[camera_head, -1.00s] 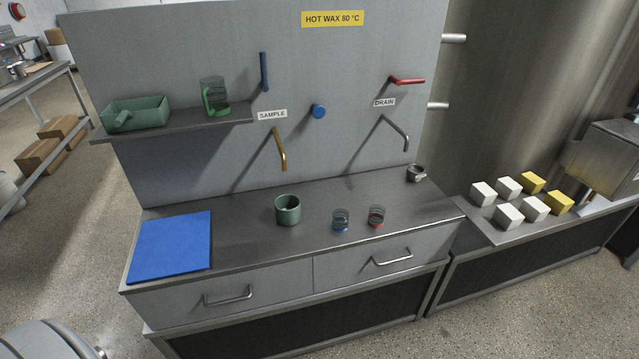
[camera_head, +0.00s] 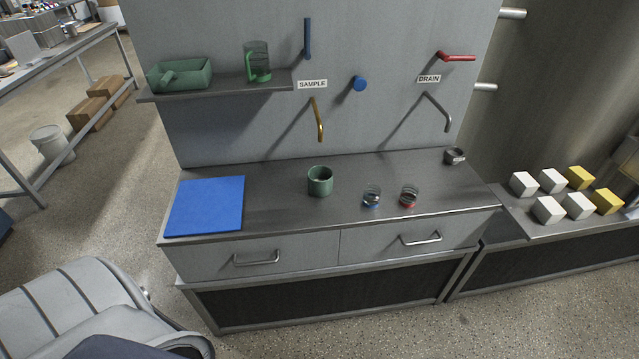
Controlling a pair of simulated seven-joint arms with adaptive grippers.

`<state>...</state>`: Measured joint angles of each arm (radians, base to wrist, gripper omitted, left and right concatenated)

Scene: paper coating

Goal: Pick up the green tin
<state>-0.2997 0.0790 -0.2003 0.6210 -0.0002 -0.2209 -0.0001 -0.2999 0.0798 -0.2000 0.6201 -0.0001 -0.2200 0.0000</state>
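The green tin (camera_head: 320,182) stands upright and open-topped on the grey steel counter (camera_head: 285,205), near its middle and below the brass sample spout (camera_head: 318,120). A green tray-like box (camera_head: 190,74) and a clear jug with a green handle (camera_head: 257,64) are on the wall shelf. Neither of my grippers is in view, and nothing touches the tin.
A blue mat (camera_head: 205,206) lies left of the tin. Two small glasses, one blue-based (camera_head: 372,197) and one red-based (camera_head: 409,196), stand right of it. A small grey cup (camera_head: 454,156) is at the back right. White and yellow blocks (camera_head: 552,181) sit on the right bench.

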